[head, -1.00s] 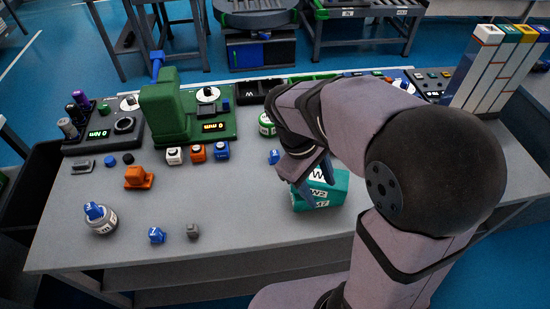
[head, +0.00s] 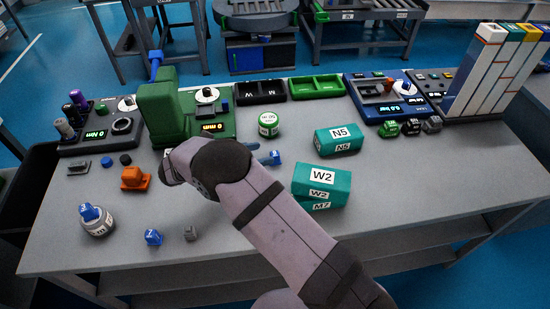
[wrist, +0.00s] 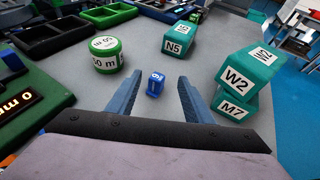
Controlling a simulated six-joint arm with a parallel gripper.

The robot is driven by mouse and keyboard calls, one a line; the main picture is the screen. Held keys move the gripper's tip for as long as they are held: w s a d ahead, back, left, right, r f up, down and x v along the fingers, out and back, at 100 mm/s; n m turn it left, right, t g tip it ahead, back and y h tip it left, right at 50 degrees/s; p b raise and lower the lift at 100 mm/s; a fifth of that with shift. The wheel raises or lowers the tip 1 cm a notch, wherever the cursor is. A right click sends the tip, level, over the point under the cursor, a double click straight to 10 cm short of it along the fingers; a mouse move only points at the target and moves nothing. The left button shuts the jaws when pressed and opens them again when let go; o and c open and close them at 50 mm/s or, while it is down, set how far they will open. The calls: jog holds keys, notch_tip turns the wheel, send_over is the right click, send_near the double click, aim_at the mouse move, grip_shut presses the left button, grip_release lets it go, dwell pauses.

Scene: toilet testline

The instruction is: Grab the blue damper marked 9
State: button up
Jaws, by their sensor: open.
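A small blue damper (wrist: 155,84) with a white mark that looks like a 9 stands on the grey table. In the wrist view it lies between and a little beyond the two blue fingers of my open gripper (wrist: 156,92), apart from both. In the head view the blue damper (head: 275,157) shows just right of my gripper (head: 258,157), whose fingers are mostly hidden behind my arm. Another blue damper (head: 153,237) stands at the front left of the table; its mark is hard to read.
A green-and-white round weight (head: 269,125) stands behind the damper. Teal blocks marked N5 (head: 338,140) and W2 (head: 321,182) stand to its right. A green press (head: 168,108), an orange part (head: 136,178) and a grey weight with blue top (head: 96,221) are left. The front right table is clear.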

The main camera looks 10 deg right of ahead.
aim_at(275, 153)
notch_tip(275, 153, down, 2)
jog(key=shift+p+x, duration=0.65)
jog(key=shift+x, duration=0.8)
jog(key=shift+p+x, duration=0.9)
jog(key=shift+x, duration=1.3)
jog(key=shift+w+a+f, duration=0.1)
jog(key=shift+a, duration=0.05)
jog(key=c, duration=1)
jog(key=shift+c, duration=0.7)
